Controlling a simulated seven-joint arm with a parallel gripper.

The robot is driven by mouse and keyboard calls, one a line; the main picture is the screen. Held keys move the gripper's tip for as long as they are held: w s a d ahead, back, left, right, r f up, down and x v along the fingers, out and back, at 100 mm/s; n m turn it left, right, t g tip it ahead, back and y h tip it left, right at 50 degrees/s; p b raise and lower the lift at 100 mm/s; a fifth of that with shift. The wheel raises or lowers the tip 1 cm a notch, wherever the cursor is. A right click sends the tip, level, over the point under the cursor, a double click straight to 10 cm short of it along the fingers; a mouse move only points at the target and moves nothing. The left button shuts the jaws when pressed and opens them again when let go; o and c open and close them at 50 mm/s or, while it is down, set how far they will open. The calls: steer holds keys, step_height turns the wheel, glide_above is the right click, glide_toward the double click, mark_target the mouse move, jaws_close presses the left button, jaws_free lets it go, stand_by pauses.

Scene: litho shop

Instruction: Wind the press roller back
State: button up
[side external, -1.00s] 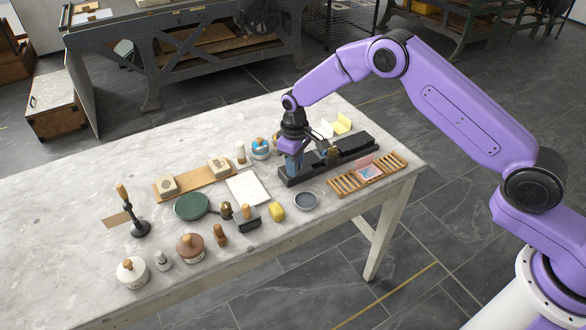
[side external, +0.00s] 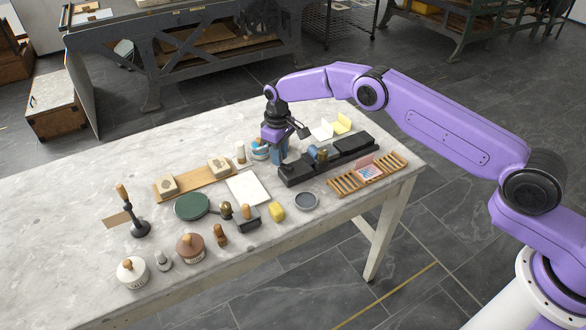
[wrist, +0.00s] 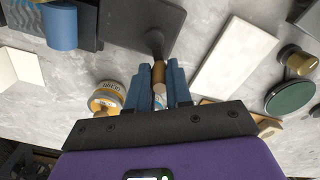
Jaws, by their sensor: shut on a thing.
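The press is a long dark bed (side external: 300,174) near the table's right end. Its blue roller (side external: 312,151) with a brassy part (side external: 322,155) sits across the middle; the roller also shows at the top left of the wrist view (wrist: 60,26). My gripper (side external: 280,158) is at the press's left end, pointing down. In the wrist view its blue fingers are shut on a brown cylindrical handle (wrist: 158,74). A dark stem runs from this handle over a dark flat surface (wrist: 140,24). The side view does not show the handle clear of the fingers.
A slatted wooden rack (side external: 342,186) lies in front of the press. A white slab (side external: 247,188), a green pad (side external: 191,206) and a grey bowl (side external: 306,201) are nearby. Pale and yellow cards (side external: 341,124) stand behind.

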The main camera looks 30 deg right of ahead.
steer(key=shift+w+d, duration=0.2)
steer(key=shift+d, duration=0.4)
steer(key=o, duration=0.7)
steer(key=shift+r, duration=0.1)
step_height(320, 180, up, 7)
steer(key=shift+s+a, duration=0.1)
stand_by(0.3)
